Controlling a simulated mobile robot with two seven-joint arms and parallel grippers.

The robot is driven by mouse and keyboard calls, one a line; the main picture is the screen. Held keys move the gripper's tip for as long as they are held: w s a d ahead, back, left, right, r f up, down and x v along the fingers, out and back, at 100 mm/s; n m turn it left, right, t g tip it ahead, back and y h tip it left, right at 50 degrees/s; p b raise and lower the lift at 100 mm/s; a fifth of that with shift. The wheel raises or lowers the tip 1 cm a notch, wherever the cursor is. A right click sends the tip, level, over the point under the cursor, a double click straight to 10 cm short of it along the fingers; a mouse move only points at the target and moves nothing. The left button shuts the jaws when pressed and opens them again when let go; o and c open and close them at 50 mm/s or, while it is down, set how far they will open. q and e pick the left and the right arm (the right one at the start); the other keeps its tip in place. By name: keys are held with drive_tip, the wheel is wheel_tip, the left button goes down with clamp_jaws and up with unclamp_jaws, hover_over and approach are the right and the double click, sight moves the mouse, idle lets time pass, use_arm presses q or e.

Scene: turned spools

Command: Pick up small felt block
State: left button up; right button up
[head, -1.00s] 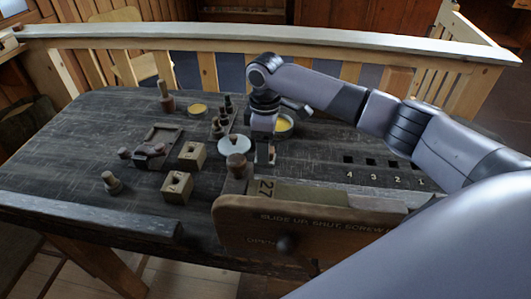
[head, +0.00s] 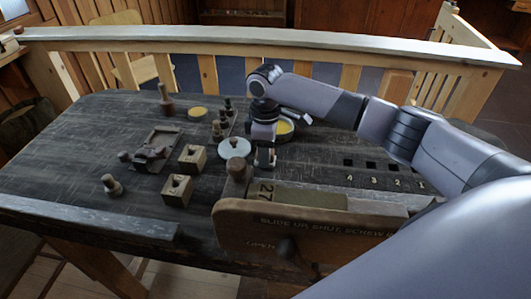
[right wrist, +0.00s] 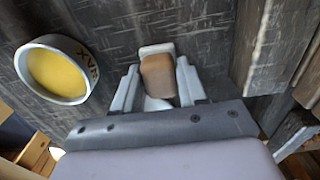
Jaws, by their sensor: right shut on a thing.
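The small felt block (right wrist: 157,76) looks like a brown block with rounded edges in the right wrist view. It sits between the two pale fingers of my right gripper (right wrist: 156,84), which is shut on it. A pale grey piece (right wrist: 156,48) shows just beyond the block. In the head view my right gripper (head: 264,157) points down, low over the dark table, right of a round pale disc. The block is hard to make out there, and I cannot tell whether it touches the table. My left gripper is not in view.
A dish with a yellow inside (right wrist: 59,70) is left of the gripper in the wrist view. A wooden panel box (head: 300,222) stands at the table's front. Light blocks with holes (head: 178,190) and turned pegs (head: 112,186) stand left. Numbered square holes (head: 372,163) lie right.

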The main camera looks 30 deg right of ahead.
wheel_tip(320, 180, up, 20)
drive_tip(key=shift+f+p, duration=0.2)
drive_tip(key=shift+p, duration=0.2)
drive_tip(key=shift+o, duration=0.7)
drive_tip(key=shift+c, duration=0.2)
drive_tip(key=shift+d+f, duration=0.1)
idle(0.8)
